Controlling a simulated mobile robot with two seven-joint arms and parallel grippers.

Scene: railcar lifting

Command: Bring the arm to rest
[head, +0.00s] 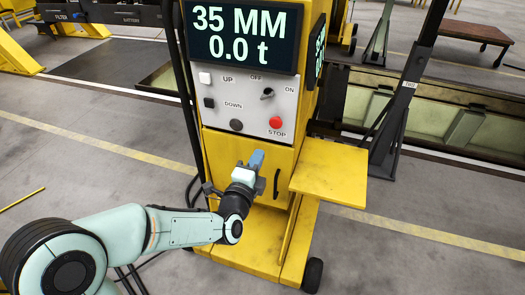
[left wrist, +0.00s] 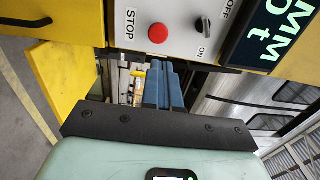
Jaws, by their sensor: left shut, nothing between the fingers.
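My left gripper (head: 256,160) is shut and empty in front of the yellow control cabinet (head: 229,155), below its button panel. In the left wrist view its blue fingers (left wrist: 163,88) lie together, with nothing between them. The grey panel (head: 247,95) carries a white UP button (head: 204,78), a black DOWN button (head: 209,103), a rotary switch (head: 267,94) and a red STOP button (head: 275,123). The gripper is apart from these controls. The display (head: 240,35) reads 35 MM and 0.0 t. My right gripper is not in view.
A yellow side shelf (head: 328,170) juts from the cabinet's right side, and a black handle (head: 277,184) is on its front. The cabinet stands on wheels (head: 312,275). A dark post (head: 408,95) and a floor pit (head: 455,125) lie behind at right.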

